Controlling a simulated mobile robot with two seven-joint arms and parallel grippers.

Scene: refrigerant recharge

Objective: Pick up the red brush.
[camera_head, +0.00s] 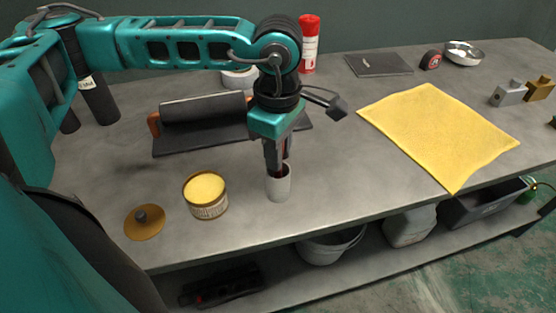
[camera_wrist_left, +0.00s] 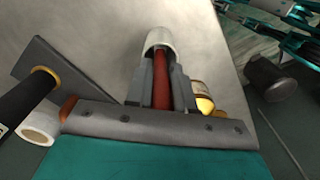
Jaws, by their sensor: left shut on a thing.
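The red brush (camera_wrist_left: 162,84) shows in the left wrist view as a red handle between my left gripper's two fingers. Its lower end is hidden inside a white cup (camera_head: 279,186), which stands on the table. In the head view the brush is mostly hidden by the gripper. My left gripper (camera_head: 275,168) points down over the cup and is shut on the brush handle. The cup's rim also shows in the left wrist view (camera_wrist_left: 160,38), just beyond the fingertips. My right gripper is not clearly in the head view.
An open tin of yellow paste (camera_head: 206,196) and its lid (camera_head: 145,222) are left of the cup. A yellow cloth (camera_head: 430,130) covers the right side. Bare tabletop lies between cup and cloth.

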